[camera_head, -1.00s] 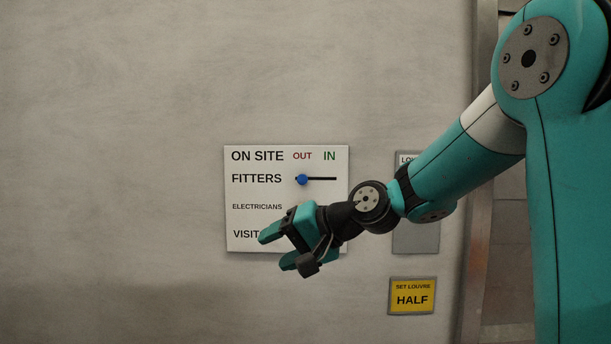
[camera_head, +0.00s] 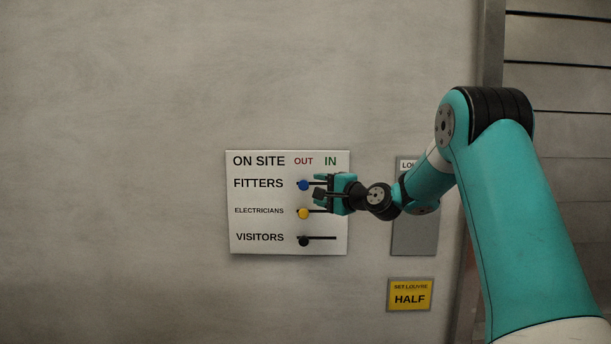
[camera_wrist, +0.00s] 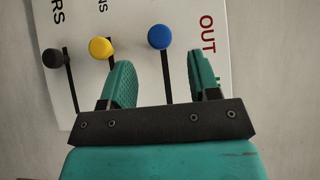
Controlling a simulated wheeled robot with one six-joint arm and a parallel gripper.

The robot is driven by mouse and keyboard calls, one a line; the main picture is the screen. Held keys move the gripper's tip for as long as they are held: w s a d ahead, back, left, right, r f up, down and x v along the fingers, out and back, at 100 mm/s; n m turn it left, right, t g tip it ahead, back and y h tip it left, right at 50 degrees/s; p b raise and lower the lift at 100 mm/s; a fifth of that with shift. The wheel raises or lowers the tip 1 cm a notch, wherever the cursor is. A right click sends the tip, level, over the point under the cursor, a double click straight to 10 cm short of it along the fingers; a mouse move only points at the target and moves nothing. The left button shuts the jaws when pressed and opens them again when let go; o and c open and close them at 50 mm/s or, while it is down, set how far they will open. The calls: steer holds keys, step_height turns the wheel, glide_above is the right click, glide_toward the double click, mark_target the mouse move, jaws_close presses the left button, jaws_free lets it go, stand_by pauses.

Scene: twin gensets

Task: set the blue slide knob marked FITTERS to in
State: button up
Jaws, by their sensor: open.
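The blue FITTERS knob (camera_head: 303,185) is at the left, OUT end of its slot on the white ON SITE board (camera_head: 262,199). My gripper (camera_head: 319,186) is open and empty, just right of the knob in the head view, over the FITTERS slot. In the wrist view my gripper (camera_wrist: 157,70) spans the black FITTERS slot (camera_wrist: 166,80). I see no contact with the blue knob. My gripper hides the slot's right part in the head view.
The yellow ELECTRICIANS knob (camera_head: 303,214) and black VISITORS knob (camera_head: 304,241) sit below, also at the OUT end. In the wrist view the yellow knob (camera_wrist: 101,48) is close to the left finger. A yellow HALF sign (camera_head: 410,295) is lower right. The wall left is clear.

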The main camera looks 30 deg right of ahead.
mark_target(306, 186)
steer(key=w+p, duration=0.1)
steer(key=w, duration=0.1)
steer(key=w+a+p, duration=0.1)
steer(key=w, duration=0.1)
steer(key=shift+w+r, duration=0.15)
steer(key=shift+w, duration=0.2)
steer(key=shift+w+a, duration=0.1)
steer(key=shift+w, duration=0.55)
jaws_close()
steer(key=shift+f, duration=0.2)
